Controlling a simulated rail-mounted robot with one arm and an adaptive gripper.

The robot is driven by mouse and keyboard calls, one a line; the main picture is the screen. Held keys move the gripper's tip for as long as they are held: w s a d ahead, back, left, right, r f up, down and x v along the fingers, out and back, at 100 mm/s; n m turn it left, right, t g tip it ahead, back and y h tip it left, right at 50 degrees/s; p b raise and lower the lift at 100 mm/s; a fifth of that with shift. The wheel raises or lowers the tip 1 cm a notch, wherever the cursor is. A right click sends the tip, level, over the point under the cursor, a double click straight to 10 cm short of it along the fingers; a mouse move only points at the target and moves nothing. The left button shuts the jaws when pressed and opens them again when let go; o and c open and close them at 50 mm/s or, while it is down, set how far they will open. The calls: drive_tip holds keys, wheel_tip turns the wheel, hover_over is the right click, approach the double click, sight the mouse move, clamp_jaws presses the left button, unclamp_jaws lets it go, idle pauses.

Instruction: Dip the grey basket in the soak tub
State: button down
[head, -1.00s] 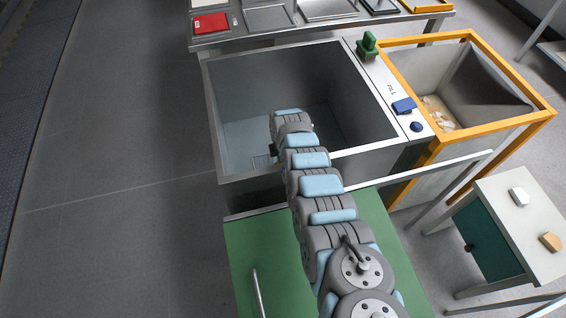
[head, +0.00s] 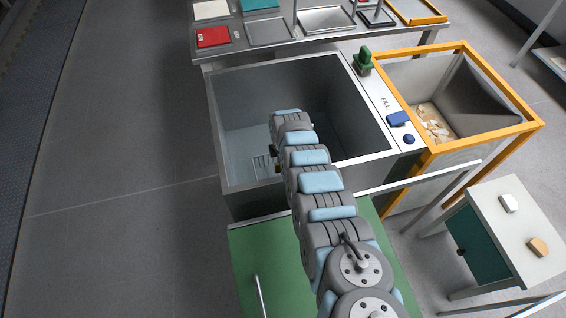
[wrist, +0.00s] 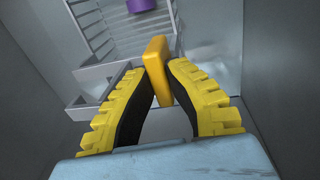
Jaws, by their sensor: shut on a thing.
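The soak tub (head: 236,140) is a deep grey open box in the middle of the head view. My arm reaches over its near rim and down inside; its links hide my gripper there. In the wrist view my gripper (wrist: 155,90) has its yellow fingers closed on an upright orange-yellow handle (wrist: 157,66). Below and beyond the handle are the low grey walls of the basket (wrist: 92,72), between the tub's walls. The fingers cover part of the basket. I cannot tell whether it touches the tub floor or how deep it is.
A wire rack (wrist: 95,28) and a purple item (wrist: 141,5) lie beyond the basket. Right of the tub are a FILL panel with a blue switch (head: 398,118) and an orange-framed bin (head: 489,137). A bench (head: 320,43) with trays stands behind.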

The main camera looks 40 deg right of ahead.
drive_tip(key=shift+r+p, duration=2.6)
drive_tip(key=shift+r, duration=0.25)
wheel_tip(320, 180, up, 37)
drive_tip(key=p, duration=3.1)
drive_tip(key=shift+f, duration=0.2)
